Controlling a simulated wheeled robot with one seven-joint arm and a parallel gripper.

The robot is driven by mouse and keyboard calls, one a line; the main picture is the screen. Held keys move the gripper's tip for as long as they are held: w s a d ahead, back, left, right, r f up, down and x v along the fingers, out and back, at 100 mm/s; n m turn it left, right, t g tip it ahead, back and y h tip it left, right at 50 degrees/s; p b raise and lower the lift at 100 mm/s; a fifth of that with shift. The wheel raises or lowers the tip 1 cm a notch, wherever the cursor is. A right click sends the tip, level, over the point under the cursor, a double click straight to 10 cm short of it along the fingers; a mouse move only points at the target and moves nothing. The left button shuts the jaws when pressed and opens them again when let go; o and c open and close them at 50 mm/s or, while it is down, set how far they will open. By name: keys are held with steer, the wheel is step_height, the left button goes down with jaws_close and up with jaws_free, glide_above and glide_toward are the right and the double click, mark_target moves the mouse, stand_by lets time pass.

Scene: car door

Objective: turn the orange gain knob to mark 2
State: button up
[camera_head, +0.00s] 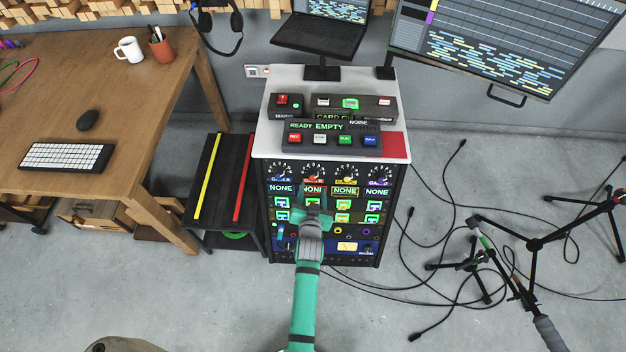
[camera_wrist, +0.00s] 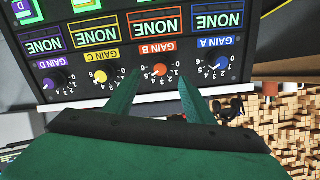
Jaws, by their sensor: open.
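The orange gain knob (camera_wrist: 160,70), labelled GAIN B, shows in the wrist view, where the panel appears upside down. It has a dial of small numbers around it; I cannot tell its pointer setting. In the head view the orange knob (camera_head: 313,169) is second from the left in the top row of the rack. My gripper (camera_wrist: 159,76) is open, with one green finger on either side of the knob in the picture. No contact is visible. In the head view my gripper (camera_head: 314,196) is in front of the panel, below the knob row, hiding some buttons.
Similar knobs flank it: blue GAIN A (camera_wrist: 218,63), yellow GAIN C (camera_wrist: 99,75) and purple GAIN D (camera_wrist: 53,79). Displays reading NONE (camera_wrist: 156,25) adjoin the knob row. Button boxes (camera_head: 333,139) stand on the rack top (camera_head: 262,148). Cables and stands (camera_head: 530,245) are right.

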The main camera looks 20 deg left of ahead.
mark_target(313, 178)
steer(key=x, duration=0.7)
steer(key=shift+w, duration=0.1)
steer(key=shift+c, duration=0.7)
steer(key=c, duration=0.9)
